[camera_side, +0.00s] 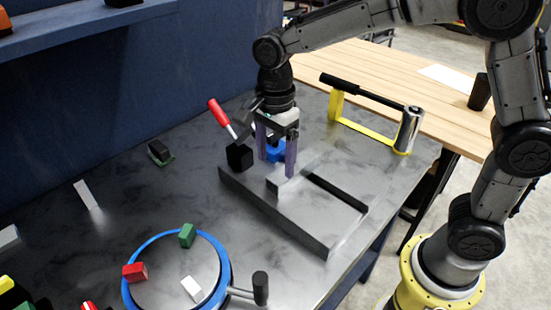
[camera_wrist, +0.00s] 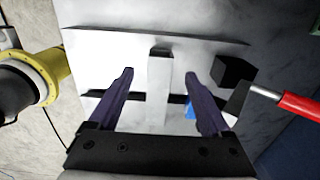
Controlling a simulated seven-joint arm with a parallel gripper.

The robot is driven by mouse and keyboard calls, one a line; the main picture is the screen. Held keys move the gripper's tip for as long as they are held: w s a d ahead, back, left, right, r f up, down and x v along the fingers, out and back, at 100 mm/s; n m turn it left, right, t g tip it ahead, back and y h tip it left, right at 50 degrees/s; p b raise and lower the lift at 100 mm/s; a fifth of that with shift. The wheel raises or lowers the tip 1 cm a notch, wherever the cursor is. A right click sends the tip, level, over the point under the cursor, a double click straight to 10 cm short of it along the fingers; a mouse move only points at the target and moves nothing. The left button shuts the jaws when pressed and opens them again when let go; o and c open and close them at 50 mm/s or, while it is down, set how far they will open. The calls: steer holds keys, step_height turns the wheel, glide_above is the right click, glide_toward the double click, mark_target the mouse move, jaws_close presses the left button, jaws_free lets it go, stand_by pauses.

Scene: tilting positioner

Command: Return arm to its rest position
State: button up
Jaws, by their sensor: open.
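My gripper (camera_side: 276,160) points down over the far part of the tilting plate (camera_side: 285,215) on the dark metal table. Its two purple fingers are apart with nothing held between them. In the wrist view the open fingers (camera_wrist: 160,78) straddle a pale upright strip (camera_wrist: 158,85) on the plate. A blue part (camera_side: 276,152) sits just behind the fingers, and a bit of it shows beside the right finger in the wrist view (camera_wrist: 190,110). My arm reaches in from the right from its yellow base. How far the fingertips are above the plate is hard to tell.
A red-handled lever (camera_side: 222,116) with a black block (camera_side: 239,157) stands close left of my gripper. A yellow frame with a black bar (camera_side: 365,110) stands behind right. A blue-rimmed turntable (camera_side: 128,288) with small blocks is front left. A blue wall (camera_side: 120,85) bounds the back.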

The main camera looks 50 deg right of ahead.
steer(key=shift+w+r, duration=0.25)
steer(key=shift+r, duration=0.05)
steer(key=s+d+r+n+t, duration=0.2)
steer(key=s+d+n, duration=0.3)
steer(key=s+n, duration=0.4)
steer(key=s+d+r+n+t, duration=0.3)
steer(key=s+d+n, duration=0.3)
steer(key=s+n, duration=0.3)
steer(key=s, duration=0.2)
steer(key=shift+s+d+t, duration=0.2)
steer(key=shift+s+t, duration=0.1)
